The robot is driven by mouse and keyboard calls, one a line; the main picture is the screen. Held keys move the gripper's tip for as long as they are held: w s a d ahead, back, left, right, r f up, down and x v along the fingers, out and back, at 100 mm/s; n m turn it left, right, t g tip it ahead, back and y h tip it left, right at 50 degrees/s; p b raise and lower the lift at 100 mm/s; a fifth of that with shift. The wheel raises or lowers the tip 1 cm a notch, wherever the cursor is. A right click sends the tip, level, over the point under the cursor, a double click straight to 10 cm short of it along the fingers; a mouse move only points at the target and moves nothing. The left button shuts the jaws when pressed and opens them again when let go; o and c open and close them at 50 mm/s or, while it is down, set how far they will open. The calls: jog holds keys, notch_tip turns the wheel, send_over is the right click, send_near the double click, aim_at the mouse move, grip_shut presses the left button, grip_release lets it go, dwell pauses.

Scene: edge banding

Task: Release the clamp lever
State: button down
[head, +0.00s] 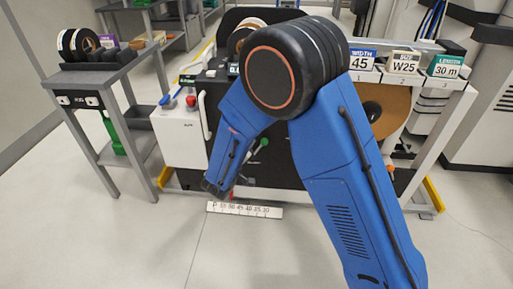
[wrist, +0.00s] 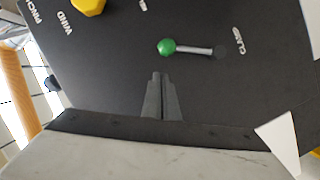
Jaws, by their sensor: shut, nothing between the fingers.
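The clamp lever (wrist: 190,48) shows in the wrist view as a short metallic rod with a green ball knob at its left end. It is on a dark panel next to a white label that seems to read CLAMP. In the head view its green knob (head: 264,142) shows between my arm links. My gripper (wrist: 160,78) is shut and empty. I see no contact with the lever. In the head view my arm hides the fingertips.
A yellow knob (wrist: 88,5) sits at the top of the panel. A ruler strip (head: 245,210) lies low in front of the machine. A grey shelf cart (head: 95,80) stands left; the front floor is clear.

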jog(key=v, duration=0.9)
jog(key=s+d+r+m+g+h, duration=0.2)
jog(key=d+r+g, duration=0.1)
jog(key=d, duration=0.7)
jog(key=s+d+r+m+g+h, duration=0.1)
jog(key=s+d+r+m+g, duration=0.2)
jog(key=d, duration=0.8)
jog(key=d+r+m+g+h, duration=0.1)
jog(key=d+r+g+h, duration=0.2)
jog(key=d, duration=0.7)
jog(key=s+d+r+m+g+y, duration=0.15)
jog(key=s+d+y, duration=0.3)
jog(key=s, duration=0.45)
jog(key=s+d+r+m+g+y, duration=0.1)
jog(key=s+d+r+g+y, duration=0.2)
jog(key=s+d, duration=0.4)
jog(key=s+a+r+t+y, duration=0.2)
jog(key=s+t+y, duration=0.1)
jog(key=s, duration=0.4)
jog(key=shift+s+a+r, duration=0.15)
jog(key=shift+s+a, duration=0.1)
jog(key=shift+a, duration=0.15)
